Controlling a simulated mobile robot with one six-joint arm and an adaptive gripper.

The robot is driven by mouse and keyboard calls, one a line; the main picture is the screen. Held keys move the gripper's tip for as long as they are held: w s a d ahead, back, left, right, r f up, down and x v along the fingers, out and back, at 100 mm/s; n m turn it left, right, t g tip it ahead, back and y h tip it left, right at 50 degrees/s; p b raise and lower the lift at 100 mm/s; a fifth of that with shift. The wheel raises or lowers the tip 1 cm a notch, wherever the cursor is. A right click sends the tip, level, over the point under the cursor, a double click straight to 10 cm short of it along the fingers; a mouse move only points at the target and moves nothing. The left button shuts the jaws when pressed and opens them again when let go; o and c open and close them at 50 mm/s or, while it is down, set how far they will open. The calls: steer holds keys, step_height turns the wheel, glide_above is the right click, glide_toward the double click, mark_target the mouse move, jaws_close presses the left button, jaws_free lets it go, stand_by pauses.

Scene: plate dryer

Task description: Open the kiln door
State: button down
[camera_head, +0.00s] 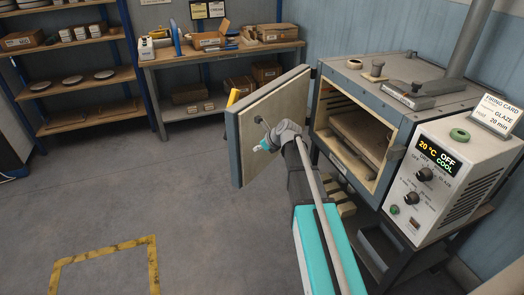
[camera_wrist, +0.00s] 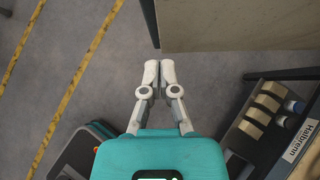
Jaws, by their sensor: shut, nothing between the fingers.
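The kiln (camera_head: 400,120) stands at the right in the head view. Its door (camera_head: 250,105) is swung wide open to the left, with the pale inner lining facing the kiln side. My gripper (camera_head: 264,145) is in front of the lower part of that lining; whether it touches cannot be told. In the wrist view my gripper (camera_wrist: 159,68) is shut and empty, its fingertips together just below a pale panel (camera_wrist: 240,22), which appears to be the door. The kiln chamber (camera_head: 360,140) is exposed, with shelves inside. My arm hides part of the kiln's lower front.
A control box (camera_head: 450,180) reading 20 °C, OFF and COOL is at the right of the kiln. A workbench (camera_head: 220,52) and shelves (camera_head: 75,85) line the back. Grey floor (camera_head: 160,190) is clear at the left, with yellow markings (camera_head: 105,252).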

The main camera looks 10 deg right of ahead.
mark_target(243, 148)
steer(key=w+a, duration=0.1)
steer(key=w+a+f, duration=0.1)
steer(key=w+b, duration=0.1)
steer(key=shift+w+a+f, duration=0.2)
steer(key=shift+a+f, duration=0.15)
steer(key=shift+a, duration=0.05)
steer(key=shift+w+a, duration=0.5)
